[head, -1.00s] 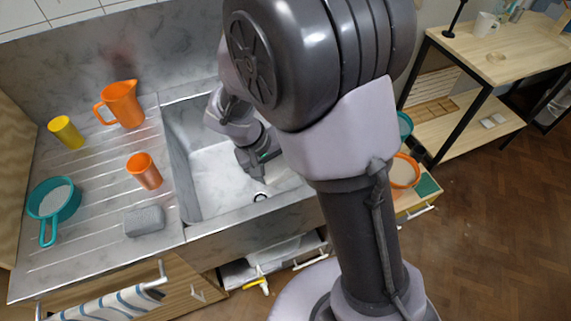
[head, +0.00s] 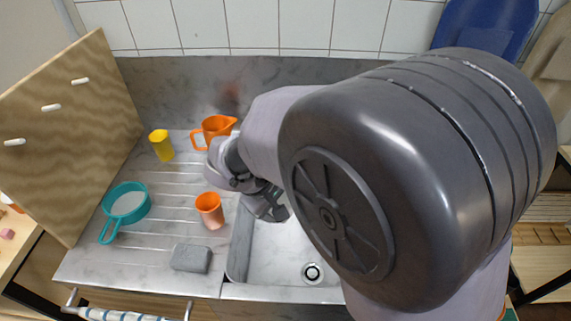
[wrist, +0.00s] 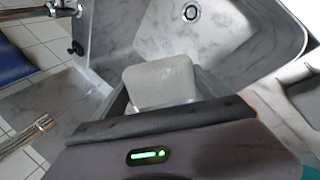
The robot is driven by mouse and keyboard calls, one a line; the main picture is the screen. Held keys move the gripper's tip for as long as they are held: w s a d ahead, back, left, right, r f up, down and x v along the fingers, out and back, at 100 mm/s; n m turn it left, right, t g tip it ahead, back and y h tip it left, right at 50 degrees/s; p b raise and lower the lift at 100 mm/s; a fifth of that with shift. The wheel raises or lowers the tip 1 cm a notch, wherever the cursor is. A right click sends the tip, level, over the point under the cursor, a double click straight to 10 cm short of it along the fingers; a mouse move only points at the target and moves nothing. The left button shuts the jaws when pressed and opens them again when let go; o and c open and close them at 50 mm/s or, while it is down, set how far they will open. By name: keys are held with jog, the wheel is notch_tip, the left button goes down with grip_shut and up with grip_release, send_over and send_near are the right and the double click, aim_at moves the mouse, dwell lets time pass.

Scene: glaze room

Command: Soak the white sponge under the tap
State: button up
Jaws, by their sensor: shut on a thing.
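My gripper (wrist: 160,98) is shut on a pale, off-white sponge (wrist: 160,82) in the wrist view. The sponge is held between the two fingers, over the sink basin (wrist: 245,45). In the head view my gripper (head: 270,207) is at the left part of the steel basin (head: 285,262), and the sponge cannot be made out there. A chrome tap part (wrist: 65,9) shows at the upper left of the wrist view, apart from the sponge. No running water is visible. My arm hides the tap in the head view.
On the drainboard (head: 140,260) stand an orange cup (head: 210,212), an orange jug (head: 217,128), a yellow cup (head: 162,147), a teal pan (head: 127,203) and a grey block (head: 191,258). A wooden board (head: 70,130) rises at the left. The basin's drain (head: 313,272) is uncovered.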

jog(key=w+d+f, duration=0.2)
jog(key=w+d, duration=0.5)
jog(key=w, duration=0.2)
jog(key=shift+p, duration=0.3)
jog(key=shift+a+f, duration=0.1)
jog(key=s+a+b, duration=0.1)
jog(key=s, duration=0.1)
jog(key=s+a, duration=0.2)
jog(key=s+a+b, duration=0.1)
jog(key=s+a, duration=0.1)
jog(key=shift+s+b, duration=0.25)
jog(key=shift+b, duration=0.1)
dwell(1.2)
jog(key=s+a+r+p, duration=0.1)
jog(key=s+r, duration=0.1)
jog(key=s+a+r+p, duration=0.1)
jog(key=s+a+r, duration=0.1)
dwell(0.3)
jog(key=shift+d, duration=0.1)
dwell(0.4)
